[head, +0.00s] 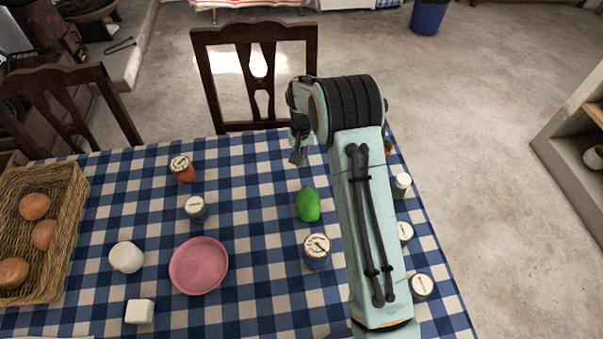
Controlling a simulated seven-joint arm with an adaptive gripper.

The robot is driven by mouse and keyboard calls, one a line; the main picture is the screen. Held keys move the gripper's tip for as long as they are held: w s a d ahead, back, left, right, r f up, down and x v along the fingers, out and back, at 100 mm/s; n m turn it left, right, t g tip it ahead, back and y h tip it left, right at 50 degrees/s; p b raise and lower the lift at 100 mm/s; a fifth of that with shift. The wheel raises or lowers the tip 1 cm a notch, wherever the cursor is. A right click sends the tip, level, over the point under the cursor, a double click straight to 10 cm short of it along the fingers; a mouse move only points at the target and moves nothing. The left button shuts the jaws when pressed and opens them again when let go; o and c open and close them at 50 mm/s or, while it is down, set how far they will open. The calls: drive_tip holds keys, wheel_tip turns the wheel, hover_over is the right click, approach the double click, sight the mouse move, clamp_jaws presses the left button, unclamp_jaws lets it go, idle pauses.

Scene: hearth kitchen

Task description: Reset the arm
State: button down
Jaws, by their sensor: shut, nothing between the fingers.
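My arm reaches out over the right part of the checkered table (255,195). My gripper (297,157) is at the far end of the arm, near the table's far edge, with its fingers pointing down. It is shut with nothing in it. It is apart from the green fruit (309,205), which lies nearer on the cloth. My forearm hides part of the table's right side.
A wicker basket (75,215) with buns stands at the left. A pink bowl (199,265), a white cup (126,257), a white block (139,311) and several jars (317,250) stand on the cloth. A wooden chair (257,75) stands behind the far edge.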

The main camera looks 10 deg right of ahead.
drive_tip(key=shift+r, duration=2)
wheel_tip(320, 180, up, 14)
drive_tip(key=r+t, duration=0.1)
drive_tip(key=t, duration=0.2)
drive_tip(key=s+d+r, duration=0.1)
drive_tip(key=s+r, duration=0.5)
drive_tip(key=s, duration=0.3)
drive_tip(key=s+f+g, duration=0.1)
drive_tip(key=s+f, duration=0.2)
drive_tip(key=s, duration=0.9)
drive_tip(key=s+f+n+g, duration=0.1)
drive_tip(key=s+f, duration=0.3)
drive_tip(key=s, duration=0.8)
drive_tip(key=shift+a+g+y, duration=0.2)
drive_tip(key=shift+g+y, duration=0.2)
drive_tip(key=shift+g, duration=0.2)
